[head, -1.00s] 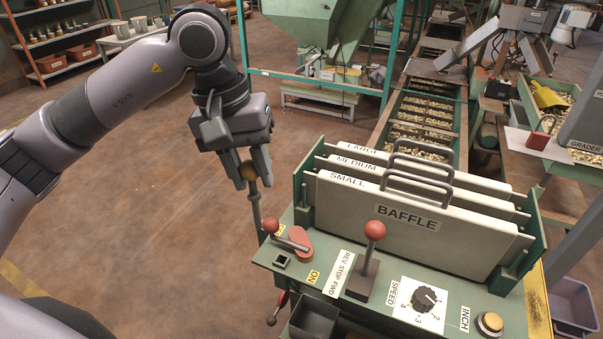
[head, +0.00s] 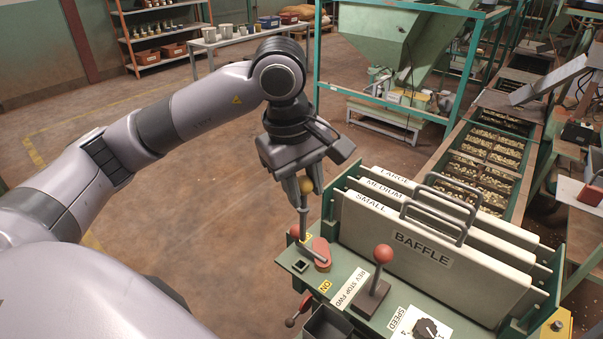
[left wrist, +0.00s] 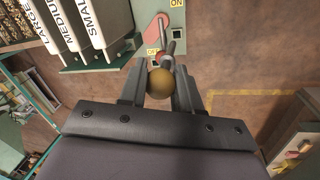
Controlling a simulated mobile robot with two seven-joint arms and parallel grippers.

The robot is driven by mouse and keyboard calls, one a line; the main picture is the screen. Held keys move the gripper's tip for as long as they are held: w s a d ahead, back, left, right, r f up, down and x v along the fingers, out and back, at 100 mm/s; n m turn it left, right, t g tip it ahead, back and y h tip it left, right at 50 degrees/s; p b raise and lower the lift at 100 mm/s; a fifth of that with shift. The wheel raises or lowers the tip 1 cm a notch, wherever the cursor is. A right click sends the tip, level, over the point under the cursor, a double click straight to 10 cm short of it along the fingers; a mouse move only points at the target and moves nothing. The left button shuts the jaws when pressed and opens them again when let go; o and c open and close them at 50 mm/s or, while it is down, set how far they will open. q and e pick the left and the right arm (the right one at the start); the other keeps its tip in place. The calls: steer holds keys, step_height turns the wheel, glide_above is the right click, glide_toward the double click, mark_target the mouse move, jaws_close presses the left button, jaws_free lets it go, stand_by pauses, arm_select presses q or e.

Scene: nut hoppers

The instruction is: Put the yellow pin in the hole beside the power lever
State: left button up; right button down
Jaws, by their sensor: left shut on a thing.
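The pin's grey shaft hangs down, close to upright, above the panel's left end. The power lever (head: 319,253) has a red base and a red knob; the shaft overlaps it in the head view. A square dark hole (head: 299,266) sits beside the lever and looks empty. In the left wrist view the pin's ball (left wrist: 160,82) is between the fingers, and its shaft points toward the panel. I cannot tell whether the shaft touches anything. My right gripper is not in view.
A red-knobbed REV STOP FWD lever (head: 382,254) and a speed dial (head: 425,329) stand farther right on the green panel. White baffle plates (head: 395,240) with handles rise behind it. Open floor (head: 210,220) lies to the left.

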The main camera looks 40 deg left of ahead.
arm_select(q)
steer(key=shift+a+n, duration=0.35)
steer(key=shift+n, duration=0.25)
steer(key=shift+f, duration=0.1)
steer(key=shift+f+b, duration=1.5)
steer(key=shift+f, duration=0.85)
steer(key=shift+f+b, duration=0.1)
steer(key=shift+b, duration=0.25)
steer(key=shift+f+b, duration=0.75)
steer(key=shift+b, duration=0.05)
steer(key=shift+f+b, duration=0.15)
steer(key=shift+b, duration=0.15)
